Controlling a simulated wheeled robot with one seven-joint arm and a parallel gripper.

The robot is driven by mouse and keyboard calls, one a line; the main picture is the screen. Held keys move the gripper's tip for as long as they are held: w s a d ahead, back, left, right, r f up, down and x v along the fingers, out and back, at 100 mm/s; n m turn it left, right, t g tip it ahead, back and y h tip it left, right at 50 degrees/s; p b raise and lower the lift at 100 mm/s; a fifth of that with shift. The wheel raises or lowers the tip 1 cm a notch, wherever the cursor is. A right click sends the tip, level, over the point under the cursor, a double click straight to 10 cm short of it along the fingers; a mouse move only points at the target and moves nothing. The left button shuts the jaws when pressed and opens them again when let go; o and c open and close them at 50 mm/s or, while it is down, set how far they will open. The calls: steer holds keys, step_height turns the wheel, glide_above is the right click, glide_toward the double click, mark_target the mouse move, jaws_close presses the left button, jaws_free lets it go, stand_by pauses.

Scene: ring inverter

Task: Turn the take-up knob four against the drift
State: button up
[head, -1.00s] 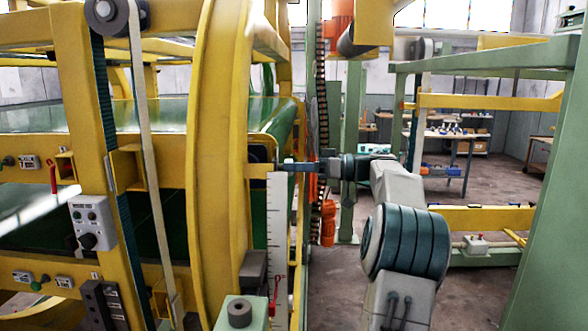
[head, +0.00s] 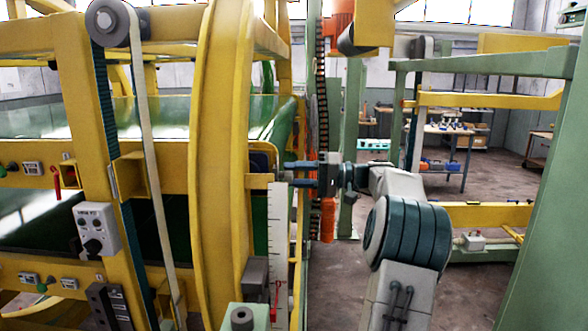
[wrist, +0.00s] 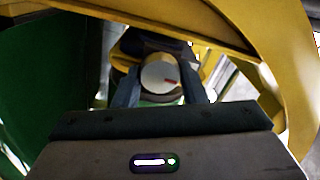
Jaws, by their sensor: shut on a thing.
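In the wrist view, a round knob with a pale grey face and a short red mark (wrist: 160,76) sits between the two fingers of my gripper (wrist: 160,90). The fingers are shut on its left and right sides. The red mark is right of the face's centre. In the head view, my gripper (head: 287,173) reaches leftward to the yellow frame beside the large ring, its two fingers one above the other. The knob cannot be made out clearly there. No number on the knob can be read.
A white scale strip (head: 278,240) with a red pointer hangs just below my gripper. The large yellow ring (head: 222,160) stands left of it. A dark chain (head: 323,100) and green posts are close behind. Open floor lies at the right, before a workbench (head: 450,132).

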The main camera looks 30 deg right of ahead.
steer(key=shift+m+p, duration=3.3)
steer(key=shift+m, duration=1)
steer(key=shift+f, duration=0.15)
steer(key=o, duration=1)
steer(key=shift+s+d, duration=0.1)
